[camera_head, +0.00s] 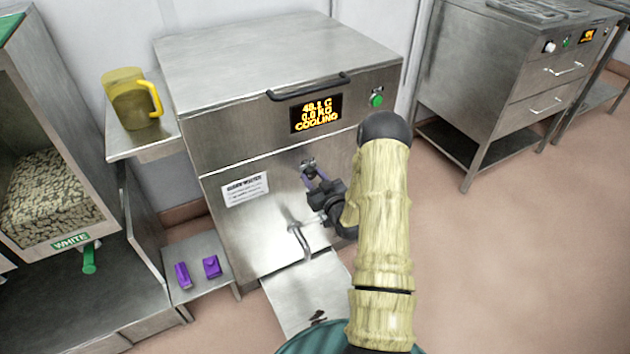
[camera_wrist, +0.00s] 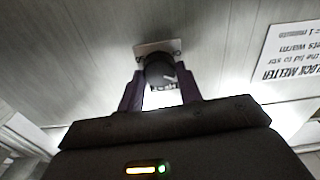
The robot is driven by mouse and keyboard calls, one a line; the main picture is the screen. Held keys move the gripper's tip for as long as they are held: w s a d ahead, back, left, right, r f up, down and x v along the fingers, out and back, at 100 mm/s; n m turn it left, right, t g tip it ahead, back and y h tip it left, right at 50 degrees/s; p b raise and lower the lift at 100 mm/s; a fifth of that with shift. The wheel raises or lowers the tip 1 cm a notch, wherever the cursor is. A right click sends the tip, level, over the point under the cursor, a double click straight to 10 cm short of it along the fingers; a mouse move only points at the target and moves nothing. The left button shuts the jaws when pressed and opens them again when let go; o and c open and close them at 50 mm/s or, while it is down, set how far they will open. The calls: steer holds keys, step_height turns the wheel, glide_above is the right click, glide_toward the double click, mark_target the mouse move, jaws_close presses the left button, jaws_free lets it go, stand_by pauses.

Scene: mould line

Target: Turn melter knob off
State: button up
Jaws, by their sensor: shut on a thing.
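The melter (camera_head: 225,140) is a steel cabinet with a lidded top and a lit display (camera_head: 316,113) reading about 48 C, 0.0 KG, COOLING. Its dark round knob (camera_wrist: 160,70) sits on a small square plate on the front panel. The knob also shows, partly hidden, in the head view (camera_head: 307,164). My gripper (camera_head: 314,174) reaches the front panel from the right. In the wrist view its purple fingers (camera_wrist: 162,80) stand on both sides of the knob, shut on it. The knob's markings are too small to read.
A bent spout (camera_head: 301,243) sticks out below the knob, above a low steel plate (camera_head: 305,292). A yellow jug (camera_head: 130,106) stands on a side shelf at left. Purple pieces (camera_head: 211,266) lie on a low stand. A steel cabinet (camera_head: 480,85) stands at right; the floor before it is clear.

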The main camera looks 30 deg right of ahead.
steer(key=n+b, duration=0.1)
steer(key=n, duration=0.1)
steer(key=n+b, duration=0.1)
steer(key=n, duration=0.1)
steer(key=n+b, duration=0.1)
steer(key=n, duration=0.1)
steer(key=shift+a+f+n, duration=0.1)
steer(key=shift+f+n, duration=0.2)
steer(key=n+b, duration=0.2)
steer(key=n, duration=0.2)
steer(key=shift+s+n+b, duration=0.1)
steer(key=shift+n+b, duration=0.3)
steer(key=shift+r, duration=0.1)
steer(key=o, duration=1)
steer(key=shift+r, duration=0.1)
